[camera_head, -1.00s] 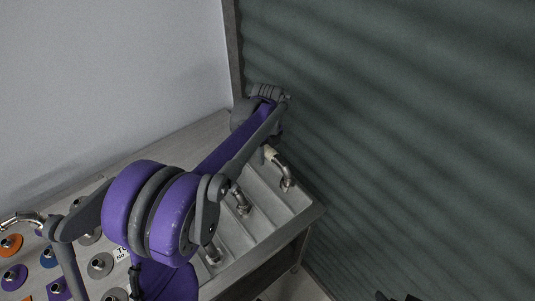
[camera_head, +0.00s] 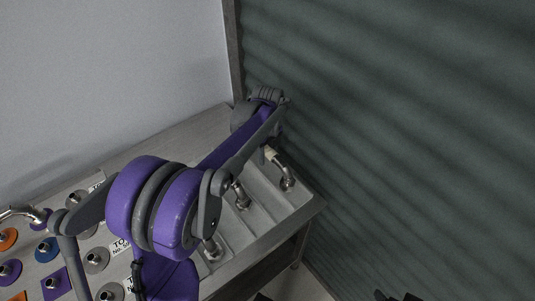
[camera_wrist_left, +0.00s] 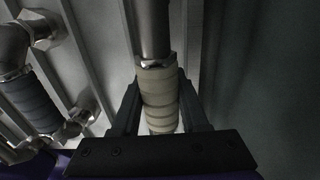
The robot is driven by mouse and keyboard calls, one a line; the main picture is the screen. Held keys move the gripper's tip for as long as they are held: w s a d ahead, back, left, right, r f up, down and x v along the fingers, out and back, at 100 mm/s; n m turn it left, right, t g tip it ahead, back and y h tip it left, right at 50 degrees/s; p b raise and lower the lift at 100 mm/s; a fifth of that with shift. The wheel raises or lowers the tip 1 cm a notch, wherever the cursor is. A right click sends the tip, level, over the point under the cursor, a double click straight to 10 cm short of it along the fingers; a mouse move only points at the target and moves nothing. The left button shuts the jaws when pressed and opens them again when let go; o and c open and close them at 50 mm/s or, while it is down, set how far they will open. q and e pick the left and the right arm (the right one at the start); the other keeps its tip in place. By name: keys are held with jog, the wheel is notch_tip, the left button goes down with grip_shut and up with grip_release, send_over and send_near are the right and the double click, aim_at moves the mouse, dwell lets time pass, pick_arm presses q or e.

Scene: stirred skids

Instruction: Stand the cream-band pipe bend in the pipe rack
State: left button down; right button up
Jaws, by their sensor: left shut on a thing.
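The cream-band pipe bend (camera_head: 271,153) is a metal pipe with a cream band, at the far right end of a grey divided tray (camera_head: 268,222). My left gripper (camera_head: 266,146) is at its banded part, largely hidden by my arm in the head view. In the left wrist view, the two dark fingers of my left gripper (camera_wrist_left: 158,112) close on either side of the cream band (camera_wrist_left: 160,92). The metal pipe runs up from the band. Its other end is hidden there. I cannot tell whether it touches the tray. My right gripper is not clearly seen.
Other metal bends (camera_head: 241,197) lie in tray lanes; a dark-banded one (camera_wrist_left: 32,100) is left of my gripper. Coloured discs with metal stubs (camera_head: 47,249) and labels lie lower left, where another bend (camera_head: 18,213) shows. A ribbed dark wall (camera_head: 400,130) stands close right.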

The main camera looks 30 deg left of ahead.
pick_arm(q)
jog(key=shift+f, duration=0.2)
dwell(0.4)
jog(key=shift+c, duration=1.7)
grip_release()
notch_tip(320, 180, up, 11)
jog(key=shift+f+p, duration=0.1)
jog(key=shift+p, duration=0.45)
